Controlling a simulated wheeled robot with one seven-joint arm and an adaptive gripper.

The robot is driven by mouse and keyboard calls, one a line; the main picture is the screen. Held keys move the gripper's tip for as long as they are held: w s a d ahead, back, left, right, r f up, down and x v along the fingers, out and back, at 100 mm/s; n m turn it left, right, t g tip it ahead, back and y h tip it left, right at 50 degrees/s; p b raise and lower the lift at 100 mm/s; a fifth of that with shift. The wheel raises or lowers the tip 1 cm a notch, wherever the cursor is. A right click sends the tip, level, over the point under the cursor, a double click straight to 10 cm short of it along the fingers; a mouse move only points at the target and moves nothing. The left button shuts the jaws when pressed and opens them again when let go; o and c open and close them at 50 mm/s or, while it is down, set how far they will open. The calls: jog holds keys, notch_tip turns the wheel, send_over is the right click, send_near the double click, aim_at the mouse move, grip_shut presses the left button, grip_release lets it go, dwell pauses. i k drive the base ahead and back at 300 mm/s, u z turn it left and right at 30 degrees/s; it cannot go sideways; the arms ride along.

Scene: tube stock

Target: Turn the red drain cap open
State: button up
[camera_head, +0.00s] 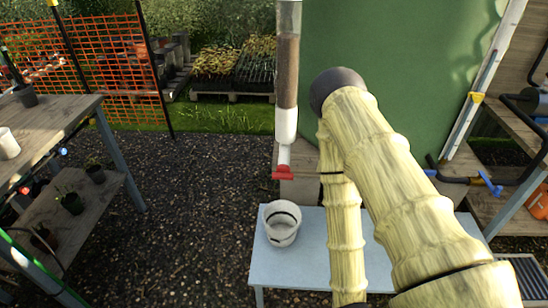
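The red drain cap (283,173) is at the lower end of a white fitting (285,124). This fitting joins the bottom of an upright clear tube (288,70) with brown contents. A thin dark rod or line runs right from the cap and passes behind my arm. I cannot tell how far the cap is turned. My pale yellow arm rises on the right, bends at a dark joint, and runs down past the lower frame edge, to the right of the cap. My gripper is not in view.
A white bucket (283,231) with a dark band stands on a pale blue bench (265,267) below the cap. A large green tank (400,60) is behind my arm. A wooden potting table (60,122) is at left, shelving at right. Open gravel (190,210) lies left of the bench.

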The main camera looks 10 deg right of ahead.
aim_at(283, 172)
jog(key=z, duration=1)
jog(key=k, duration=0.6)
jog(key=u, duration=1)
